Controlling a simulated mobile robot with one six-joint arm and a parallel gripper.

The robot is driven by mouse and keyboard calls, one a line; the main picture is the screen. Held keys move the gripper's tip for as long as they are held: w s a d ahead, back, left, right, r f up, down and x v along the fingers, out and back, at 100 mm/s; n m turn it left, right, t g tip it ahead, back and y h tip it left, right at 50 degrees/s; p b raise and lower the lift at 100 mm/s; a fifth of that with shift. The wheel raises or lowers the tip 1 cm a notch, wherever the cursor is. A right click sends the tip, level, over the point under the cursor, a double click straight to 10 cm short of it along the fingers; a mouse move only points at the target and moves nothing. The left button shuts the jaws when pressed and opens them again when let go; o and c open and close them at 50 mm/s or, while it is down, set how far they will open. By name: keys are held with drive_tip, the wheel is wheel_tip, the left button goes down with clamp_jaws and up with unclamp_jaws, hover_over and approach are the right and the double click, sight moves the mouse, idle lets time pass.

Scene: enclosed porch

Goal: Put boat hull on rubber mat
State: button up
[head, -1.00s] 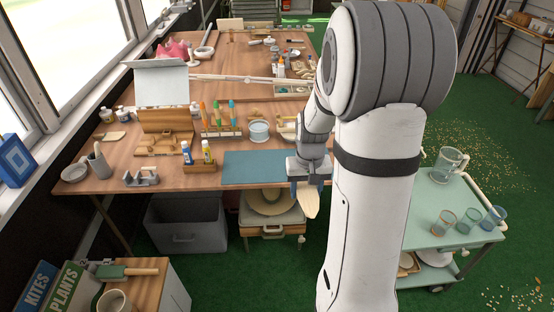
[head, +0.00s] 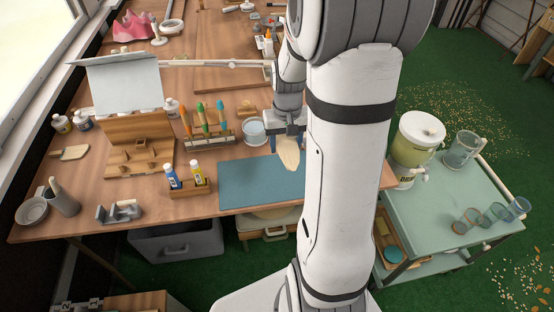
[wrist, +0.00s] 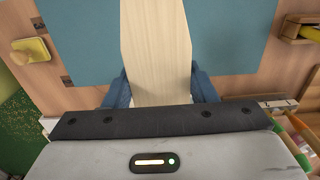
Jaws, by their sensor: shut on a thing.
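The boat hull (head: 289,153) is a pale wooden piece with a narrowed end. My gripper (head: 287,137) is shut on it, with blue fingers on either side. The hull hangs over the back right part of the rubber mat (head: 245,188), a flat teal rectangle on the bench's front edge. In the wrist view the hull (wrist: 156,45) covers the middle of the mat (wrist: 85,45). The gap between hull and mat is hard to judge. My arm hides the mat's right end in the head view.
A glue bottle holder (head: 190,188) stands left of the mat. A green cart (head: 450,205) with a drink dispenser (head: 415,145) and glasses is at the right. The mat's visible surface is clear.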

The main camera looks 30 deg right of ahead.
drive_tip(key=f, duration=0.6)
drive_tip(key=shift+w, duration=0.3)
drive_tip(key=shift+s+f+b, duration=0.1)
drive_tip(key=shift+f+b, duration=0.2)
drive_tip(key=shift+f, duration=1.75)
drive_tip(key=o, duration=1)
